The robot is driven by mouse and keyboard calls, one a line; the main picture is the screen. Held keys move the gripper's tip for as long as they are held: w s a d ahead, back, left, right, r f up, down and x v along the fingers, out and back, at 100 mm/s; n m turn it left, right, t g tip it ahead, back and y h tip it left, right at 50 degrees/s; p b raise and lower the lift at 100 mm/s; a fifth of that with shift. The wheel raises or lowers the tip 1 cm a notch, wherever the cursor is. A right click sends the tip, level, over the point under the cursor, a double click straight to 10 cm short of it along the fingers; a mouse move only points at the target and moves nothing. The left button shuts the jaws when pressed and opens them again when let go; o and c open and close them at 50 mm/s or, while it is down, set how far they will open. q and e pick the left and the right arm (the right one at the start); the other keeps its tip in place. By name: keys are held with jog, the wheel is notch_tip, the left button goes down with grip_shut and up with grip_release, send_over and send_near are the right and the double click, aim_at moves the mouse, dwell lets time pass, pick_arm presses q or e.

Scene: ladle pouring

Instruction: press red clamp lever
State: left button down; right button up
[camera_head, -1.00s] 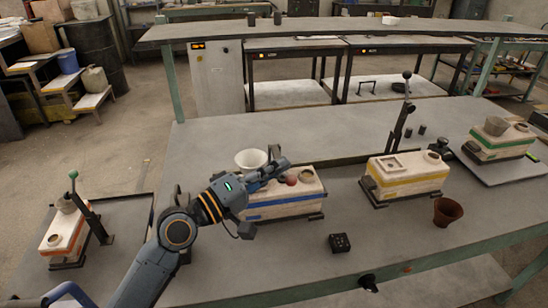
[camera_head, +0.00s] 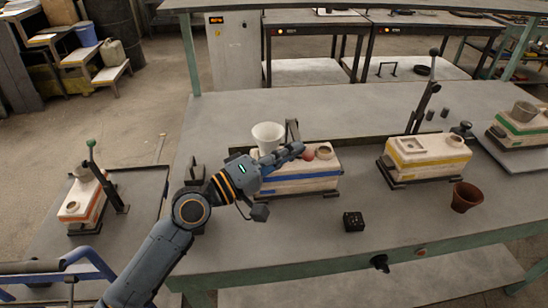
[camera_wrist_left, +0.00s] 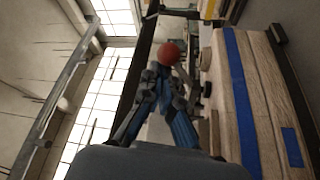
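Most of the lever's arm is hidden. My right gripper is not in view.
A white funnel-like cup (camera_head: 267,137) stands behind my left gripper. A yellow-striped mould (camera_head: 428,158) with an upright black lever and a brown pot (camera_head: 466,197) are to the right. A small black box (camera_head: 353,221) lies in front. An orange-striped mould (camera_head: 82,199) is at left.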

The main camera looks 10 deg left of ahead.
pick_arm(q)
jog(key=v, duration=1.1)
jog(key=shift+s+a, duration=0.25)
